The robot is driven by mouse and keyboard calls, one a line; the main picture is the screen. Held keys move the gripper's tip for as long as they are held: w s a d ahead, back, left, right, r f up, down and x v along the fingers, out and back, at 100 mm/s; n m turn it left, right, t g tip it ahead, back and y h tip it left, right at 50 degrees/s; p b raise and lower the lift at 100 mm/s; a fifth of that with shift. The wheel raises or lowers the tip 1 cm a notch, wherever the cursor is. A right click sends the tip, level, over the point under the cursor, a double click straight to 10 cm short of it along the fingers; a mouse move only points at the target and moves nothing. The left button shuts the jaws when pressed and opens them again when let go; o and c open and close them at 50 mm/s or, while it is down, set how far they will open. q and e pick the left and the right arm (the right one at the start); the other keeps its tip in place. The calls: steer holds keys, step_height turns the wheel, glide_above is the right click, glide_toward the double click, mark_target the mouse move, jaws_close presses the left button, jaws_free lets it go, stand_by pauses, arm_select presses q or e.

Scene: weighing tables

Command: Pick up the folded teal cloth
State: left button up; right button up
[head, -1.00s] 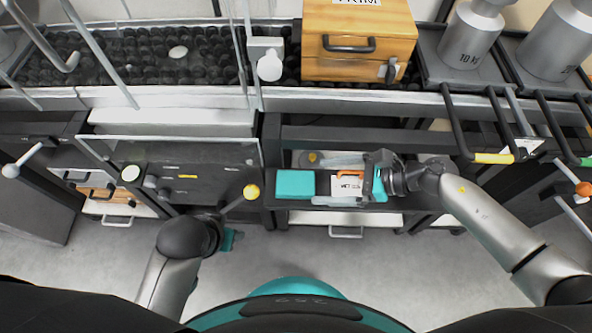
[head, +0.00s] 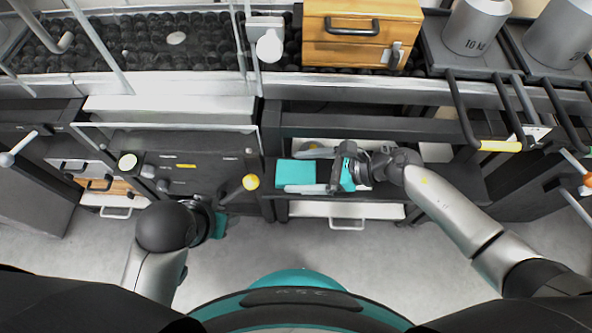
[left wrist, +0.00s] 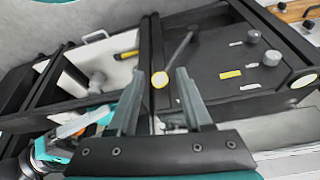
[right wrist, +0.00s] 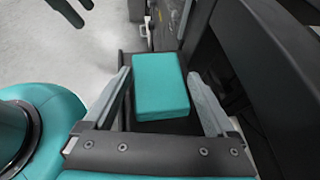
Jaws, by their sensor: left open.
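The folded teal cloth (head: 296,173) is a flat, block-like bundle on a dark shelf below the counter. My right gripper (head: 293,171) reaches it from the right, with one finger along its far side and one along its near side. In the right wrist view the cloth (right wrist: 160,85) lies between the two spread fingers (right wrist: 160,75), with a narrow gap on at least the right side. The right jaws are open. My left gripper (head: 222,224) is low in front of the cabinet, apart from the cloth. Its fingers (left wrist: 158,72) are spread and empty.
A knobbed lever (head: 251,182) sticks out between the left gripper and the cloth. A white drawer (head: 347,211) is under the shelf. A counter edge (head: 350,88) runs above, with a wooden drawer box (head: 360,52) and metal weights (head: 475,27) on it.

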steer(key=c, duration=0.7)
steer(key=shift+r, duration=0.1)
